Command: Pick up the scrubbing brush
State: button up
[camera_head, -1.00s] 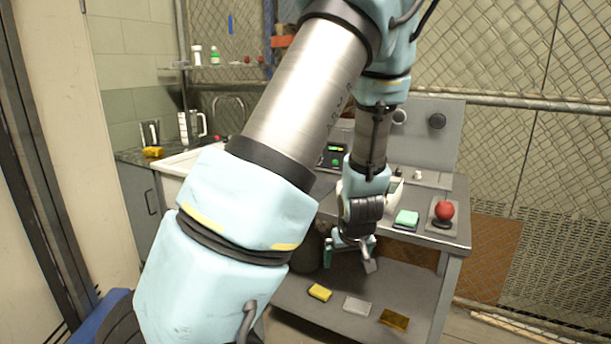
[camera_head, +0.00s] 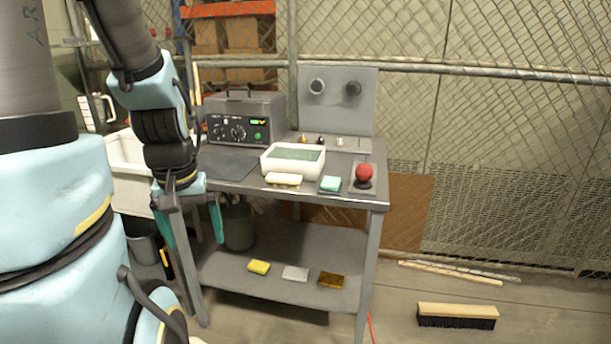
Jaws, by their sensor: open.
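A pale cream oblong block (camera_head: 284,179) lies on the tabletop against the front of a white tub (camera_head: 293,160); it may be the scrubbing brush, but its bristles are too small to make out. A larger wooden brush head with black bristles (camera_head: 457,315) lies on the floor at the lower right. My gripper (camera_head: 192,228) points down at the left front of the table, its teal fingers apart with nothing between them. It is left of the cream block and well away from it.
The grey table (camera_head: 230,185) also holds a control box (camera_head: 243,118), a green sponge (camera_head: 330,184) and a red knob (camera_head: 364,172). Its lower shelf (camera_head: 325,250) carries a yellow sponge (camera_head: 259,267) and two small blocks. A white sink (camera_head: 128,165) stands left. Floor at right is mostly clear.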

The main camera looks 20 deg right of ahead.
aim_at(274, 179)
jog(key=i+l+u, duration=0.45)
jog(key=i+l, duration=0.3)
jog(key=i, duration=0.05)
